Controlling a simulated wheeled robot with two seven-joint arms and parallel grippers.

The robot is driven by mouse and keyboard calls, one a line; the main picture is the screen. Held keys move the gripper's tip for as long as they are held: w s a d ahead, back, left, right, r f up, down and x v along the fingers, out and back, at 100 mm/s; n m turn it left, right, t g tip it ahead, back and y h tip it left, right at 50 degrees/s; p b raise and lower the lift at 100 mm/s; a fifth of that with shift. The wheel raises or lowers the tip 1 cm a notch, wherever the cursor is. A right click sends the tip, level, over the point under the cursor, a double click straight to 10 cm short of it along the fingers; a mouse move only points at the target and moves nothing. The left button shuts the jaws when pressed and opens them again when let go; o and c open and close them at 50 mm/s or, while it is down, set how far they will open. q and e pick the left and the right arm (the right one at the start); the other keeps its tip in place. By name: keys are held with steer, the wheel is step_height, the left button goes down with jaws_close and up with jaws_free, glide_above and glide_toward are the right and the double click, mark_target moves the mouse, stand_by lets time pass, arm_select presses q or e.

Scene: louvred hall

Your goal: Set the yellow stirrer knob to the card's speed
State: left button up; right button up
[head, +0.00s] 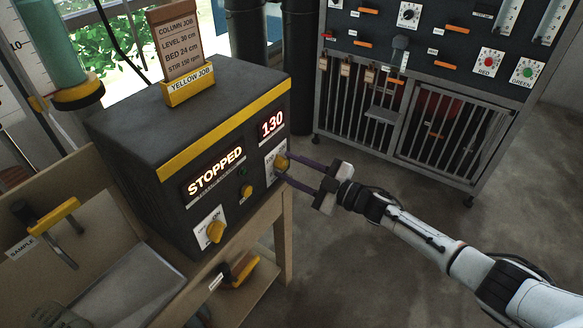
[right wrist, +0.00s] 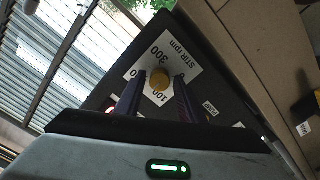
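The yellow stirrer knob (head: 281,162) sits on a white dial plate at the right end of the dark control box's front face. In the right wrist view the knob (right wrist: 160,79) is on a plate marked "STIR rpm" with 100 and 300. My right gripper (head: 285,166) has its fingers either side of the knob, with small gaps apparent; it also shows in the right wrist view (right wrist: 160,85). The red display (head: 271,123) reads 130; another display (head: 215,170) reads STOPPED. The card (head: 181,43) says level 30 cm, bed 24 cm, stir 150 rpm. My left gripper is out of view.
The control box (head: 130,130) stands on a wooden bench. A second yellow knob (head: 215,231) and a small yellow button (head: 246,191) are on its face. A sample handle (head: 60,216) is at left. A caged panel cabinet (head: 420,70) stands behind right; floor between is clear.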

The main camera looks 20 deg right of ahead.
steer(key=shift+o, duration=0.4)
steer(key=v, duration=1)
steer(key=shift+s+d, duration=0.1)
steer(key=shift+d, duration=0.05)
stand_by(1.5)
